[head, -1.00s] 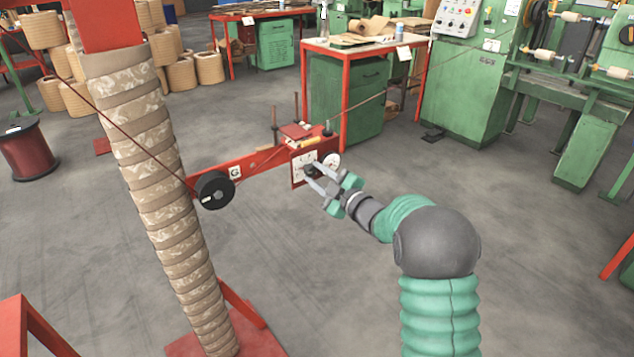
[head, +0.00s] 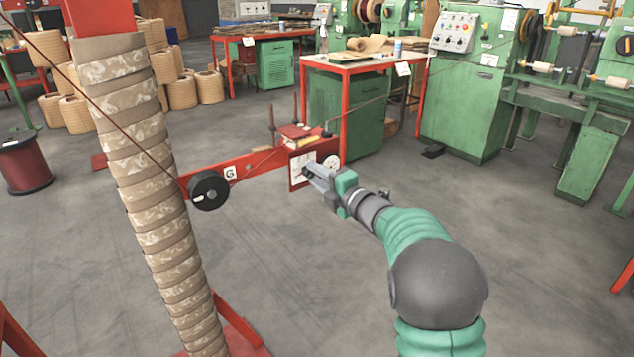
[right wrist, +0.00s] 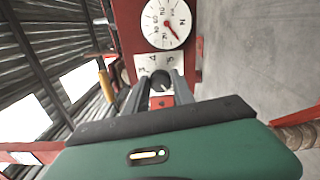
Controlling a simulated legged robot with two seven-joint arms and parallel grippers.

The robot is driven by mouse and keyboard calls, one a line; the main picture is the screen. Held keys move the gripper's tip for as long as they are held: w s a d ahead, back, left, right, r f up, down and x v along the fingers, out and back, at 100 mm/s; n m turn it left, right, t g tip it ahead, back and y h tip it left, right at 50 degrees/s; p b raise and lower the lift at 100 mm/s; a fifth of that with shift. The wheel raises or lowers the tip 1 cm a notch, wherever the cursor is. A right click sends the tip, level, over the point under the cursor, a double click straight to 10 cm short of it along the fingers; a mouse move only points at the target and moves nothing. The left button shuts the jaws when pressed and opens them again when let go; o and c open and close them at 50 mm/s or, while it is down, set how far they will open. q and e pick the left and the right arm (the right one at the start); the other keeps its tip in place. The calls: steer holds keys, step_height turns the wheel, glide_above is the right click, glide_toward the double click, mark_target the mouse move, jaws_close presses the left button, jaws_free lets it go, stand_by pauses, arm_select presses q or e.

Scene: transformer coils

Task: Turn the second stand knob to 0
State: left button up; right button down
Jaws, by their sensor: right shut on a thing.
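The stand's red arm (head: 262,163) reaches out at mid-height and carries a white knob plate (head: 297,166) at its right end. In the right wrist view the plate (right wrist: 142,63) shows digits, partly covered by the fingers. My right gripper (head: 308,171) has its fingertips at the plate. It is shut on a dark knob (right wrist: 159,78), which sits between the two fingers in the right wrist view. The knob's pointer setting cannot be read. A round white dial (right wrist: 160,12) with a red needle is beside the plate; it also shows in the head view (head: 332,161). My left gripper is out of view.
A wrapped column (head: 150,170) stands at the left, with a black wheel (head: 209,190) on the red arm near it. A red-framed table (head: 345,62) and green machines (head: 465,90) stand behind. The floor in front is clear.

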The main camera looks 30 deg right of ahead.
steer(key=shift+a+f+n, duration=0.2)
steer(key=shift+f+n, duration=0.15)
steer(key=shift+n, duration=0.05)
steer(key=c, duration=1.1)
jaws_free()
steer(key=shift+o, duration=0.2)
steer(key=shift+r, duration=0.15)
steer(key=shift+s+d+r, duration=0.1)
steer(key=s+d+p, duration=0.1)
steer(key=s+p, duration=0.3)
steer(key=s, duration=1.2)
steer(key=shift+s+d, duration=0.15)
steer(key=shift+s, duration=0.1)
